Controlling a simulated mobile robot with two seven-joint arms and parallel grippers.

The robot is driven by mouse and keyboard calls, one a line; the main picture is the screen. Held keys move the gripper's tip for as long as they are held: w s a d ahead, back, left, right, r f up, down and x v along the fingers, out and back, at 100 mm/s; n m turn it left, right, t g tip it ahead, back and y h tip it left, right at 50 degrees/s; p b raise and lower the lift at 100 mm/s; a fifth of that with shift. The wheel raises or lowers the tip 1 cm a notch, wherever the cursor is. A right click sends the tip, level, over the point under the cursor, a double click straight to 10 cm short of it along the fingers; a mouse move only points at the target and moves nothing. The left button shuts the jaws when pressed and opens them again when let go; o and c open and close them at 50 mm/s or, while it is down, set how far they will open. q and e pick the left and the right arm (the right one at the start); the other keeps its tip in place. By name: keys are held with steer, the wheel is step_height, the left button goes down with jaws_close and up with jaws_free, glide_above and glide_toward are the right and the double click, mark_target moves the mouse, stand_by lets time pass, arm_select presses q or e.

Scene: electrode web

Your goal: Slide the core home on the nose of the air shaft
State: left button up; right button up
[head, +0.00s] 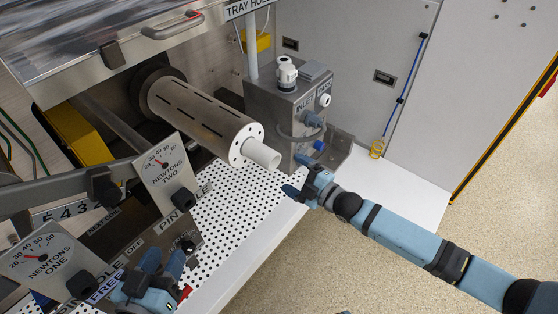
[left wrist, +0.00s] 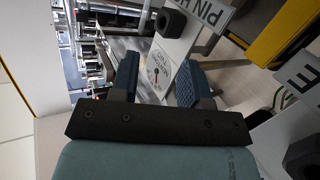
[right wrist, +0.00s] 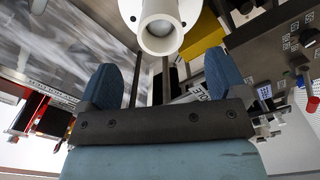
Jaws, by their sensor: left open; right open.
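The air shaft (head: 197,112) is a grey-brown slotted cylinder reaching out from the machine wall. Its end is a white disc (head: 246,145) with small holes. A short white tube (head: 263,154) sticks out of the disc; I cannot tell whether it is the core or the bare nose. The tube's round end (right wrist: 160,35) faces the right wrist camera at the top of its view. My right gripper (head: 297,175) is open and empty, right of and slightly below the tube, apart from it. My left gripper (head: 163,262) is open and empty, low beside the dial plates.
A grey box (head: 300,105) with fittings stands behind the tube. Dial plates NEWTONS TWO (head: 166,172) and NEWTONS ONE (head: 45,262) stand at left. A perforated white shelf (head: 225,205) lies below the shaft. Open floor (head: 400,265) lies at lower right.

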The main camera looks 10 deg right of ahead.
arm_select(q)
steer(key=shift+s+a+f+g+y+p, duration=0.2)
steer(key=shift+a+f+g+p, duration=0.1)
steer(key=shift+f, duration=0.35)
steer(key=shift+s+a+f+g+y+p, duration=0.15)
steer(key=shift+a+f+g+y, duration=0.1)
steer(key=shift+f, duration=0.35)
arm_select(e)
steer(key=shift+v, duration=2.95)
